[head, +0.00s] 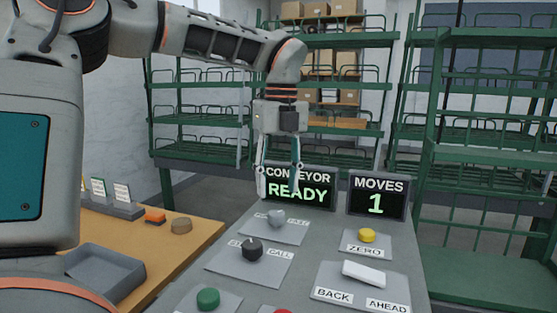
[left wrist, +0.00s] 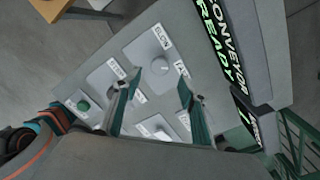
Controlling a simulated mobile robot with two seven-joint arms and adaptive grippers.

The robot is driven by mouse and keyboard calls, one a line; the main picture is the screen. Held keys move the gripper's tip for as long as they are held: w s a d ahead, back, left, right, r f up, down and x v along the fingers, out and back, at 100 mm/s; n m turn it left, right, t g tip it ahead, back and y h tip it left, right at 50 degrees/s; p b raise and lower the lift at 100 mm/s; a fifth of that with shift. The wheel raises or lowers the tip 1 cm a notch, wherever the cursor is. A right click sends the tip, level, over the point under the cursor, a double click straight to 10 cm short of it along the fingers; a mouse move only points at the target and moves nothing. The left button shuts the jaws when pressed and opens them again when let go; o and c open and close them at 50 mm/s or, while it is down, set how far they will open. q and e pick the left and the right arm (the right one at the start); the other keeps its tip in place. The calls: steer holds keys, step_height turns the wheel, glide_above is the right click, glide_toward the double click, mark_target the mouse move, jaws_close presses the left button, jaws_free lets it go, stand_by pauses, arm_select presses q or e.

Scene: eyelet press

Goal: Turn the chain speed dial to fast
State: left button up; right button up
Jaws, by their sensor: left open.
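A grey knob (head: 276,217) stands on a square plate at the back of the sloping console, in front of the CONVEYOR READY display. It also shows in the left wrist view (left wrist: 160,67), where the label by its plate appears to read SLOW (left wrist: 163,37). A second label beside it is partly hidden by a finger, and the knob's pointer is too small to read. My left gripper (head: 280,193) is open and points down just above and behind the knob, apparently apart from it. In the left wrist view the knob lies beyond the gap between the fingertips (left wrist: 160,80).
A black knob (head: 252,250), yellow button (head: 367,235), green button (head: 208,298) and white rocker (head: 363,274) sit close by on the console. The CONVEYOR display (head: 298,188) and MOVES display (head: 377,196), reading 1, stand behind. A grey tray (head: 104,272) lies left.

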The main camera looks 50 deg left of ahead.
mark_target(279, 212)
arm_select(q)
step_height(279, 212, up, 6)
steer(key=shift+w, duration=0.15)
stand_by(0.6)
